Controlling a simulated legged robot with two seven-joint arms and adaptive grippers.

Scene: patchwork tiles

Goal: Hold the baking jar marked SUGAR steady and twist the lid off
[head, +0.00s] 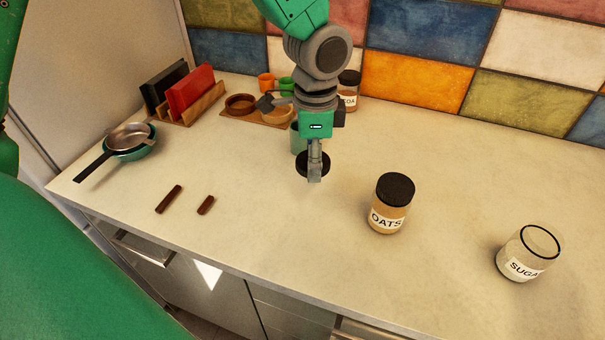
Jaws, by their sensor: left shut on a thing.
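The SUGAR jar (525,256) stands upright on the counter at the right in the head view. Its top is open with a dark rim, no lid sits on it, and no gripper touches it. My left gripper (314,176) points down near the middle of the view, well to the left of the jar. It is shut on a round black lid (303,165), partly hidden behind the fingers. I cannot tell how high the lid is above the counter. My right gripper is not in view.
An OATS jar (390,205) with a black lid stands between my left gripper and the SUGAR jar. A SODA jar (348,98), cups and a wooden rack (205,103) stand at the back. Pans (130,138) and two brown bars (169,199) are left. The front middle counter is clear.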

